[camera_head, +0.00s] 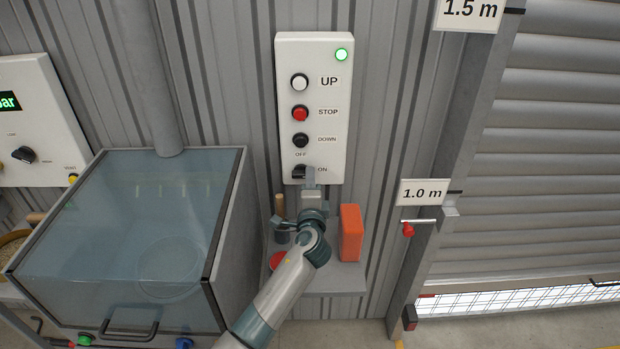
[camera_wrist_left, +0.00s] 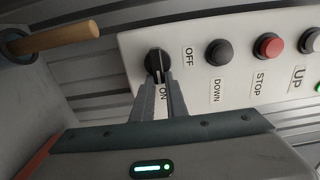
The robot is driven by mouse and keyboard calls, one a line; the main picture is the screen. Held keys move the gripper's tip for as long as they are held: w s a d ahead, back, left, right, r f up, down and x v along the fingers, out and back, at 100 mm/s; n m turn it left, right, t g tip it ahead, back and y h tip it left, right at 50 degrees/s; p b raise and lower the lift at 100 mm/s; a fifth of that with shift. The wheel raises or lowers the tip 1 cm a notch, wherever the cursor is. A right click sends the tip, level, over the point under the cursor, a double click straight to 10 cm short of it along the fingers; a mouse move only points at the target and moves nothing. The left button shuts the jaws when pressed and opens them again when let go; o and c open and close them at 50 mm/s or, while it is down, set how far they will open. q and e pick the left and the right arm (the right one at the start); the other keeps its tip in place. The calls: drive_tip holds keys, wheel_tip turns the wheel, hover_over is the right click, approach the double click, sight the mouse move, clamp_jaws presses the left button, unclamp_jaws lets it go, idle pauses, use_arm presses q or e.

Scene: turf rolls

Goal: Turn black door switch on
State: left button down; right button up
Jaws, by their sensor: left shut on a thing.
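The black door switch (camera_head: 299,172) is a round knob at the bottom of the white control panel (camera_head: 339,95), with OFF printed above it and ON to its right. My left gripper (camera_head: 308,178) is at the knob and partly covers it in the head view. In the left wrist view the black switch (camera_wrist_left: 154,62) sits at the tips of my left gripper (camera_wrist_left: 159,82), whose fingers are shut on its raised grip. The panel's green lamp (camera_head: 341,54) is lit. My right gripper is not in view.
Above the switch are the white UP (camera_head: 299,82), red STOP (camera_head: 299,113) and black DOWN (camera_head: 300,140) buttons. Below the panel a small shelf (camera_head: 335,280) holds an orange block (camera_head: 351,233) and a wooden-handled tool (camera_head: 280,207). A glass-topped cabinet (camera_head: 130,230) stands left, a roller shutter (camera_head: 550,150) right.

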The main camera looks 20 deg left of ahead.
use_arm(q)
drive_tip(key=shift+f, duration=0.1)
drive_tip(key=c, duration=1.8)
unclamp_jaws()
drive_tip(key=shift+o, duration=0.2)
drive_tip(key=shift+s, duration=0.1)
drive_tip(key=b+v, duration=0.4)
drive_tip(key=v, duration=1.3)
drive_tip(key=shift+b, duration=0.35)
drive_tip(key=shift+s+d, duration=0.1)
